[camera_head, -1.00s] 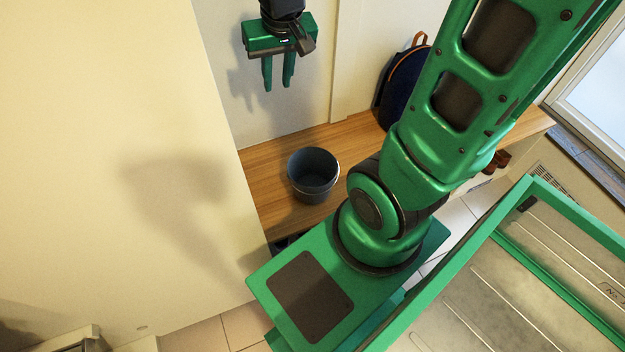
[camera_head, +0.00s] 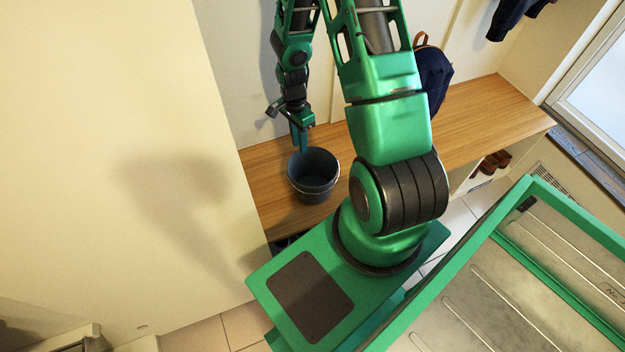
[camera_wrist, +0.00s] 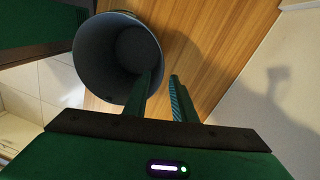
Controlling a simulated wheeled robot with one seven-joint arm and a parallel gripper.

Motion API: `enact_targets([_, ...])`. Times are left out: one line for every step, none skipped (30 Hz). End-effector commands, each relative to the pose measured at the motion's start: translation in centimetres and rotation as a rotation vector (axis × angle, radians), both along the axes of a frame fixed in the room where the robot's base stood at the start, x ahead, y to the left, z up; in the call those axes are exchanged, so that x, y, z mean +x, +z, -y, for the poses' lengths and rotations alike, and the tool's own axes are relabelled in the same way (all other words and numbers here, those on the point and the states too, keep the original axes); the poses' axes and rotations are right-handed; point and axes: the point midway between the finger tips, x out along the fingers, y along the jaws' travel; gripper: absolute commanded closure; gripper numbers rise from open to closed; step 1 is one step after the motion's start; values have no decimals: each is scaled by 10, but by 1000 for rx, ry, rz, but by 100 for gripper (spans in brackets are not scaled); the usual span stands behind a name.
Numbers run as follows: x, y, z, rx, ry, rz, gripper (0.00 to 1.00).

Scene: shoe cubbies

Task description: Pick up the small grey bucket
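The small grey bucket (camera_head: 314,182) stands upright on the wooden bench top, its mouth facing up. My gripper (camera_head: 301,147) points down at the bucket's back rim in the head view. In the wrist view, the bucket (camera_wrist: 100,55) fills the upper left. My gripper (camera_wrist: 161,76) is open there, with a gap between its fingers. One finger overlaps the bucket's mouth and the other shows just outside its rim, over the wood. I cannot tell whether either finger touches the bucket.
The wooden bench (camera_head: 480,110) runs along the back wall. A dark blue backpack (camera_head: 433,80) stands on it to the right of the bucket. Brown shoes (camera_head: 492,162) sit in a cubby below. A pale wall panel (camera_head: 110,150) closes off the left side.

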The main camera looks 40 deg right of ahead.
Motion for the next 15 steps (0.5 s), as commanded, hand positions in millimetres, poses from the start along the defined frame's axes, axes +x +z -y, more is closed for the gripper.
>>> enact_targets([-3, -10, 1, 3, -30, -10, 76])
enact_targets([-4, -14, 2, 3, -45, -14, 76])
enact_targets([-5, -18, 2, 3, -61, -18, 76])
enact_targets([-6, -20, 2, 3, -71, -21, 76])
enact_targets([-7, -22, 3, 4, -78, -23, 76])
enact_targets([-7, -25, 3, 3, -84, -24, 76])
enact_targets([-8, -28, 3, 4, -87, -25, 76])
enact_targets([-8, -31, 3, 4, -90, -26, 76])
enact_targets([-9, -36, 3, 5, -91, -27, 76])
enact_targets([-9, -40, 3, 5, -91, -27, 76])
enact_targets([-10, -44, 2, 5, -91, -28, 76])
enact_targets([-11, -50, 2, 5, -91, -28, 76])
enact_targets([-11, -54, 2, 5, -90, -27, 76])
enact_targets([-11, -58, 2, 5, -90, -27, 76])
enact_targets([-12, -63, 2, 5, -90, -27, 76])
